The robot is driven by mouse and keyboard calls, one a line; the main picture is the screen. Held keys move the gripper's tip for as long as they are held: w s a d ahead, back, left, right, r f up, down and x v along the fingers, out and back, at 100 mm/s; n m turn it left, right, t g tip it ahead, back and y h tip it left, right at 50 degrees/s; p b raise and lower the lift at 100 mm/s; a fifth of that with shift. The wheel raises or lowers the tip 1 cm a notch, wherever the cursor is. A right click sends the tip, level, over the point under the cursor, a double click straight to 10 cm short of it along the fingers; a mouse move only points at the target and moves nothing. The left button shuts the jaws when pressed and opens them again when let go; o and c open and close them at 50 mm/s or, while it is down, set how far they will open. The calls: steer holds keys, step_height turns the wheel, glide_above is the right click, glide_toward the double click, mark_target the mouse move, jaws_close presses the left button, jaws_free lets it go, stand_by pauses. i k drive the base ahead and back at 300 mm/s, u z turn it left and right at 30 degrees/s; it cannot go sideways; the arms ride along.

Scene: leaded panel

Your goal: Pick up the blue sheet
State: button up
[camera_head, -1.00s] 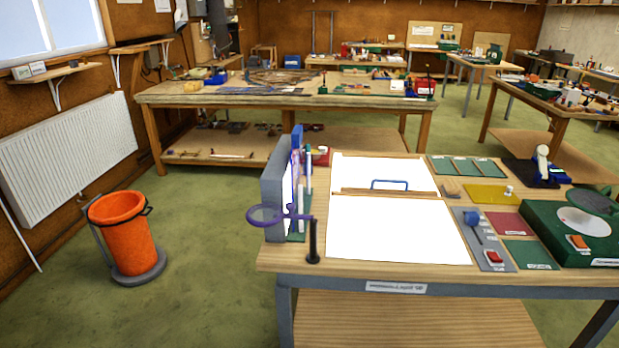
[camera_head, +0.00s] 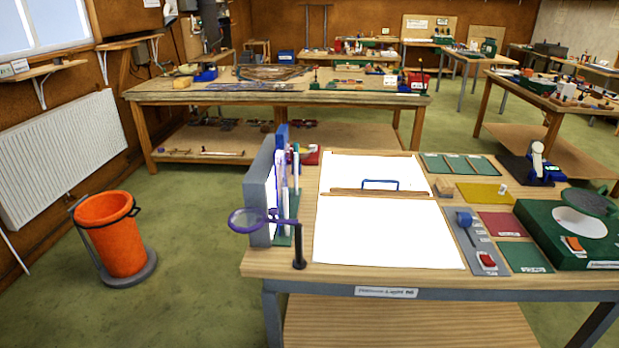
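A grey upright rack (camera_head: 258,192) stands at the left end of the near workbench (camera_head: 290,260). Narrow sheets stand on edge in it, seen almost edge-on. A blue upright piece (camera_head: 282,135) shows at its back; I cannot tell whether it is the blue sheet or part of the rack. Pale and violet sheet edges (camera_head: 282,188) show in front of it. A purple-rimmed magnifier (camera_head: 250,221) on a dark stand partly covers the rack's front. My gripper is not in view.
Two bright white panels (camera_head: 385,234) fill the bench middle, with a wooden bar and blue handle (camera_head: 380,184) between them. Coloured mats and a green machine (camera_head: 570,225) lie to the right. An orange bin (camera_head: 112,235) stands on the floor at left. Green floor between is clear.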

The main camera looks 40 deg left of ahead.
mark_target(281, 157)
steer(key=z, duration=0.4)
steer(key=i, duration=0.8)
steer(key=z, duration=1.45)
steer(key=k, duration=0.2)
steer(key=u, duration=4.05)
